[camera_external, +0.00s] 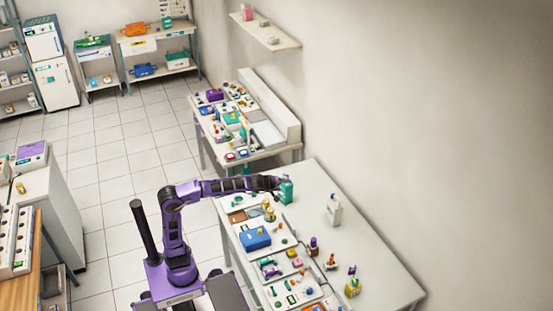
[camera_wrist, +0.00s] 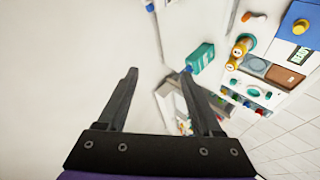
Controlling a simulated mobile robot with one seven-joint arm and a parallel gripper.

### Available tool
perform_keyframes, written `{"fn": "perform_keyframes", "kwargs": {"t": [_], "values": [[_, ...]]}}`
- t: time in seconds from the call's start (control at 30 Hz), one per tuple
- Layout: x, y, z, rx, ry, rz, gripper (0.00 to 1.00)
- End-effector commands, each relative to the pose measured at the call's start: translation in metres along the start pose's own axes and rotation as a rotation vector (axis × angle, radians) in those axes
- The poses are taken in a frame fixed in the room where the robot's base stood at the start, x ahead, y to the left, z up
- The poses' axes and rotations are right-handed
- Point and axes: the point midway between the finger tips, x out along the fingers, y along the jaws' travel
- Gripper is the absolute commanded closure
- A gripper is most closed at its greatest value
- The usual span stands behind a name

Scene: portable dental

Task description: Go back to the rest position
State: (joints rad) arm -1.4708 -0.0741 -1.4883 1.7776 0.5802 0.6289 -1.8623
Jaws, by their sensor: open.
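My purple arm (camera_external: 205,188) reaches out level over the near white table. My gripper (camera_external: 279,182) is at its far end, above the table beside a teal bottle (camera_external: 287,192). In the wrist view my gripper (camera_wrist: 159,74) has its two dark fingers spread wide, with nothing between them. The teal bottle (camera_wrist: 203,58) shows there just beyond the right fingertip, outside the jaws. I cannot tell from these views whether the fingertip touches it.
The near table (camera_external: 375,267) holds a white bottle (camera_external: 333,210), a blue box (camera_external: 256,238), and several small bottles and trays. A second cluttered table (camera_external: 267,151) stands behind it. The tiled floor (camera_external: 110,190) left of my arm is open.

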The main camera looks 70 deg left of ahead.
Motion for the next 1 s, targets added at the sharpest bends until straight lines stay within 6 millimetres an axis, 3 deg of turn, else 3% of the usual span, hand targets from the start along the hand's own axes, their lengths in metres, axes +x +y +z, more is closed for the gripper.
{"fn": "perform_keyframes", "kwargs": {"t": [0.13,0.37,0.7,1.0], "values": [[-0.017,-0.002,0.01,0.148,0.093,-0.024,0.33],[-0.034,-0.044,0.024,0.397,0.103,-0.117,0.33],[-0.089,-0.13,0.031,0.805,0.002,-0.222,0.33],[-0.134,-0.215,0.041,1.108,-0.244,-0.149,0.33]]}}
